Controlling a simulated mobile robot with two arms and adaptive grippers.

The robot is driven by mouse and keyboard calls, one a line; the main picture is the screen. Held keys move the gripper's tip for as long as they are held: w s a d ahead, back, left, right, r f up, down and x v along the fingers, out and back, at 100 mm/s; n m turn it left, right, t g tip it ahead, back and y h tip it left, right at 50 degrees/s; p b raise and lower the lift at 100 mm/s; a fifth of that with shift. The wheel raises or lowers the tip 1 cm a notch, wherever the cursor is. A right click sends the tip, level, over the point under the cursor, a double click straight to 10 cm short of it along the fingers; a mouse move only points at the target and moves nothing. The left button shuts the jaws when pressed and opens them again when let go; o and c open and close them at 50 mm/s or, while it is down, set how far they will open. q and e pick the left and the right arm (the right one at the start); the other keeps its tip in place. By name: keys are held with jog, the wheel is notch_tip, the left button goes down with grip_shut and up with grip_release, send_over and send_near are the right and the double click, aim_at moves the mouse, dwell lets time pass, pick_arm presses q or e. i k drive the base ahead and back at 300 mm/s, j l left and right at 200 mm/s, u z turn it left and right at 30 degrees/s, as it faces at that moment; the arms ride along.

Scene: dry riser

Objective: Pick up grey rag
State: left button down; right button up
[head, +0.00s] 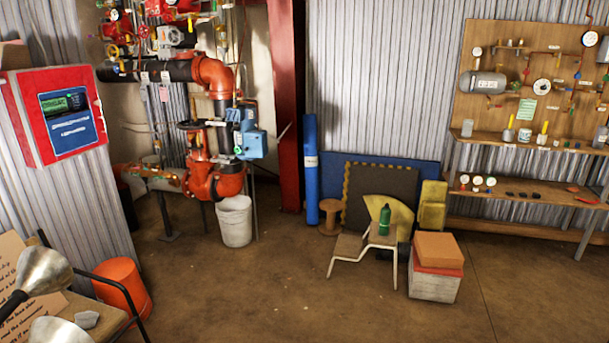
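A small light-grey lump (86,320), which looks like the grey rag, lies at the bottom left on a brown surface (108,326). It is too small to tell for sure that it is cloth. Neither of my grippers shows in the head view.
Two metallic cone-shaped things (45,270) stand left of the lump, beside a lettered board (22,290). A black bent tube (118,290) and an orange bucket (122,285) are close by on its right. Open floor (260,290) lies in the middle. A stepped stool (350,248) and stacked boxes (436,280) stand beyond.

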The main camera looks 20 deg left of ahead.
aim_at(86, 318)
jog(key=i+u, duration=0.3)
jog(key=u, duration=0.2)
jog(key=i+u, duration=0.35)
jog(key=u, duration=0.15)
jog(key=i+l+u, duration=0.25)
jog(key=u, duration=0.25)
jog(key=i+l+u, duration=0.25)
jog(key=u, duration=0.25)
jog(key=l, duration=0.1)
